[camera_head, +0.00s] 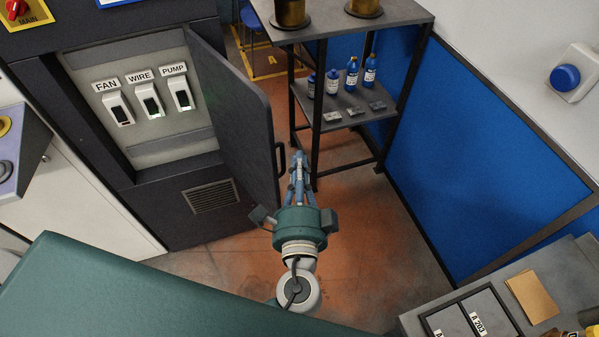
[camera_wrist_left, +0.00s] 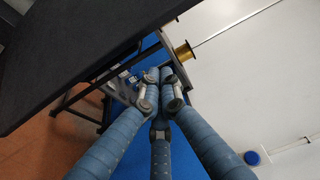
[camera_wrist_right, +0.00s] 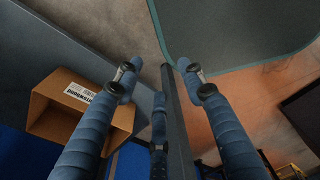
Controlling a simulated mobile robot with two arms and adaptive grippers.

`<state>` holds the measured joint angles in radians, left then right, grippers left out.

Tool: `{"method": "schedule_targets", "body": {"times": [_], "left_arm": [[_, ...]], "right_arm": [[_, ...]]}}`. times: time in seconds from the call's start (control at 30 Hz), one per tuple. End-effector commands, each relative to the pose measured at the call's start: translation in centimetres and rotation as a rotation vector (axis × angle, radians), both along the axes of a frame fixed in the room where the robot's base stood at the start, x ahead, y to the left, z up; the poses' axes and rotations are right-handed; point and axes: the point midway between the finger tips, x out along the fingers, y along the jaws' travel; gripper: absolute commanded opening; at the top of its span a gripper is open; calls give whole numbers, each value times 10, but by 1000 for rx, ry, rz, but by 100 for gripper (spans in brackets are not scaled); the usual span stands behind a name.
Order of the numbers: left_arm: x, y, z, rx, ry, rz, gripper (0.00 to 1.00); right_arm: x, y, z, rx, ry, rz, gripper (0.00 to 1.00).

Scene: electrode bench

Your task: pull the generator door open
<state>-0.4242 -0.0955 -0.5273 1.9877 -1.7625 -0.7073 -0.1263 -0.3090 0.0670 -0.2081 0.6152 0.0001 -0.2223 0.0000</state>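The generator door (camera_head: 235,110) is a dark grey panel on the cabinet (camera_head: 95,130), standing well open with its hinge side at the left. A dark bar handle (camera_head: 281,160) is on its free edge. My left gripper (camera_head: 299,158) is just right of the handle, apparently off it. In the left wrist view its fingertips (camera_wrist_left: 160,76) are together with nothing visible between them, and the door's dark panel (camera_wrist_left: 70,50) fills the upper left. My right gripper (camera_wrist_right: 157,75) is open and empty in its wrist view, away from the door; the head view does not show it.
Inside the cabinet are the FAN, WIRE and PUMP switches (camera_head: 150,105). A black shelf rack (camera_head: 350,105) with bottles stands right of the door. A bench (camera_head: 420,322) is at lower right. Orange floor (camera_head: 370,230) lies clear between. A cardboard box (camera_wrist_right: 60,118) is near the right gripper.

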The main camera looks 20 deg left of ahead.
Motion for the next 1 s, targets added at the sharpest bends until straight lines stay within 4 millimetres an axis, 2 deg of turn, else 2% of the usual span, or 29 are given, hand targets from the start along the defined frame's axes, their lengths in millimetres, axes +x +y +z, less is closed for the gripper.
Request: {"method": "schedule_targets", "body": {"times": [0.03, 0.13, 0.23, 0.4, 1.0], "left_arm": [[12, 3, 7, 1, -3, 2, 0], [31, 8, 6, 0, -1, 1, 0], [14, 18, 2, 4, 5, -2, 0], [0, 29, 1, 1, 2, -1, 0], [-5, 33, -2, 4, 1, -39, 0]], "right_arm": [[2, -3, 11, -3, -3, 0, 40], [7, -10, 20, -10, -9, -1, 40], [11, -15, 27, -17, -15, -4, 40], [18, -20, 34, -22, -25, -6, 40], [14, -10, 31, -10, -20, -4, 40]]}}
